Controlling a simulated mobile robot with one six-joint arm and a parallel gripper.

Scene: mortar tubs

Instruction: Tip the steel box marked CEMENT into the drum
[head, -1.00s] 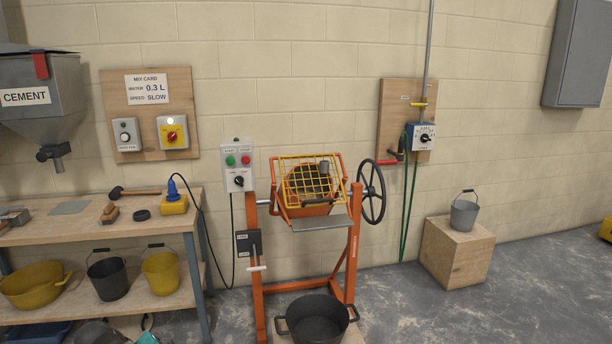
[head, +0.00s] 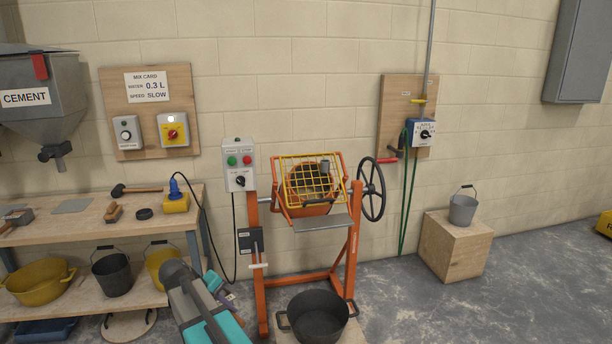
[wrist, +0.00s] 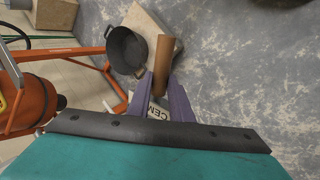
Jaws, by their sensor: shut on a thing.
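The orange drum (head: 318,208) sits in its orange frame with a yellow grid (head: 310,172) over its mouth. The drum also shows at the left edge of the wrist view (wrist: 32,106). My gripper (wrist: 162,90) has its purple fingers shut around a brown round handle (wrist: 167,55). A white label (wrist: 157,113) reading "CEM" shows between the fingers, on the held steel box; most of the box is hidden by the gripper. In the head view my gripper (head: 228,297) is low, left of the mixer frame and apart from the drum.
A black tub (head: 318,318) stands below the drum, also in the wrist view (wrist: 126,52). The wooden bench (head: 90,220) with buckets is at left. A handwheel (head: 372,190) sits right of the drum. A hopper marked CEMENT (head: 45,85) hangs on the wall.

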